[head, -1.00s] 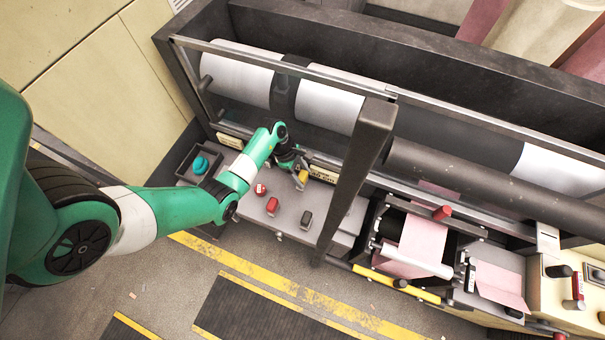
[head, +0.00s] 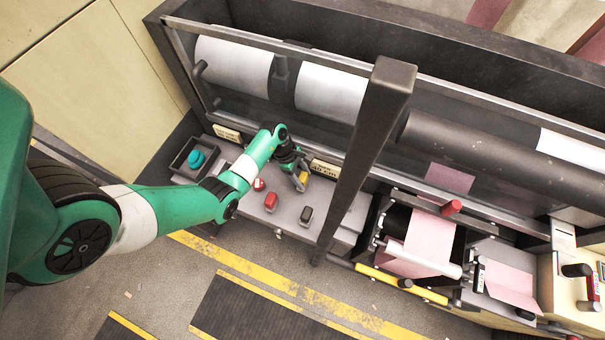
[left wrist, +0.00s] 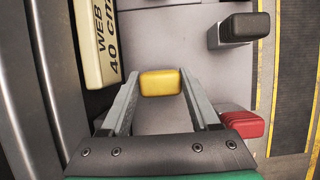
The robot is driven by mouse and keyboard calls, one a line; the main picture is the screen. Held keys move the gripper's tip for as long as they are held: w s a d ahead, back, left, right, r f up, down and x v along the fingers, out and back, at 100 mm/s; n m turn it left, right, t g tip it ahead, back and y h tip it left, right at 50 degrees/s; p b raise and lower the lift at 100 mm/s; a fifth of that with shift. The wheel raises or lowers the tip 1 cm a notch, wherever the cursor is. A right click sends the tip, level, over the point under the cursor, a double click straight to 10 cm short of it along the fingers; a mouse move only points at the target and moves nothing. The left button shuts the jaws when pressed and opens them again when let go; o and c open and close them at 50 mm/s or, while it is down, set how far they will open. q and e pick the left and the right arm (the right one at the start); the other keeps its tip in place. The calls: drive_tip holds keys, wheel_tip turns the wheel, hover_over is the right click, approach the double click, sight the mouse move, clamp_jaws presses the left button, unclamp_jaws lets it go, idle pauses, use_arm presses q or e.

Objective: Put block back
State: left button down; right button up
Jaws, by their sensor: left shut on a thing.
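My left gripper (left wrist: 160,100) is shut on a yellow block (left wrist: 160,82), which sits between its fingertips. In the head view the same yellow block (head: 302,181) shows at the tip of my left arm, over the grey ledge (head: 241,220). I cannot tell whether it touches the ledge. A red block (head: 271,201) and a black block (head: 306,215) stand on the ledge nearer the front. In the left wrist view, the black block (left wrist: 244,27) is at upper right and the red block (left wrist: 243,124) at right. My right gripper is not in view.
A label plate reading "WEB 40 cm" (left wrist: 106,42) borders the ledge behind the gripper. A dark post (head: 365,150) rises right of the blocks. White rolls (head: 330,92) lie behind.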

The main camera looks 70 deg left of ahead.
use_arm(q)
drive_tip(key=shift+f+b, duration=0.35)
drive_tip(key=shift+f, duration=0.1)
drive_tip(key=shift+c, duration=0.2)
unclamp_jaws()
drive_tip(key=p+v, duration=0.3)
drive_tip(key=v, duration=0.8)
drive_tip(key=shift+s+r+p, duration=0.2)
drive_tip(key=shift+p, duration=0.2)
